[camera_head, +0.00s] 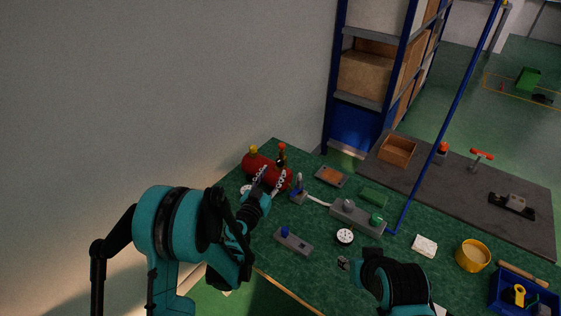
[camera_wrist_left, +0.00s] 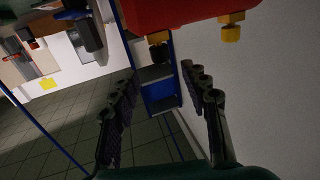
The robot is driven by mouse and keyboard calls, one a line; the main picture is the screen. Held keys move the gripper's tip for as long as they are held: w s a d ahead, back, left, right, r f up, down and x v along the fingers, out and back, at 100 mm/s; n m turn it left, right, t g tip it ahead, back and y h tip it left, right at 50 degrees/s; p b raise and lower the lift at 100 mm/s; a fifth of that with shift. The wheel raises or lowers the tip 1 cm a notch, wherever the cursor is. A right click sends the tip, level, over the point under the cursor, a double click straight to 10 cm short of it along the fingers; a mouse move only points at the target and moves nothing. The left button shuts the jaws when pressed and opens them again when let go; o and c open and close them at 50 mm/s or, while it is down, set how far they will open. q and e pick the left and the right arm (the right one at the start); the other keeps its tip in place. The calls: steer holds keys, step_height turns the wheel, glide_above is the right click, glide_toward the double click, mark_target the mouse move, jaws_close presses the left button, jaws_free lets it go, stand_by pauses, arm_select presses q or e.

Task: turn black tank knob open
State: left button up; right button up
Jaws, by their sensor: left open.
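The red tank (camera_head: 279,178) lies at the back left corner of the green bench, with a yellow knob (camera_head: 253,150) on top. It also fills the top of the left wrist view (camera_wrist_left: 185,12). There a black knob (camera_wrist_left: 158,52) on a brass fitting hangs between and beyond my fingertips, apart from them. My left gripper (camera_head: 264,187) is beside the front of the tank; its fingers are spread and empty in the left wrist view (camera_wrist_left: 165,85). My right gripper (camera_head: 343,263) is over the front of the bench, far from the tank; its fingers are too small to judge.
A dark bottle-like part with a red top (camera_head: 282,156) stands by the tank. A grey device with a blue button (camera_head: 293,241), a grey box with a green button (camera_head: 357,216) and a white disc (camera_head: 345,237) lie right of my left arm. The wall is close behind the tank.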

mark_target(279, 163)
arm_select(q)
steer(key=b+x, duration=0.1)
steer(key=x, duration=0.6)
steer(key=shift+w+f+b, duration=0.1)
steer(key=shift+w+b, duration=0.3)
jaws_close()
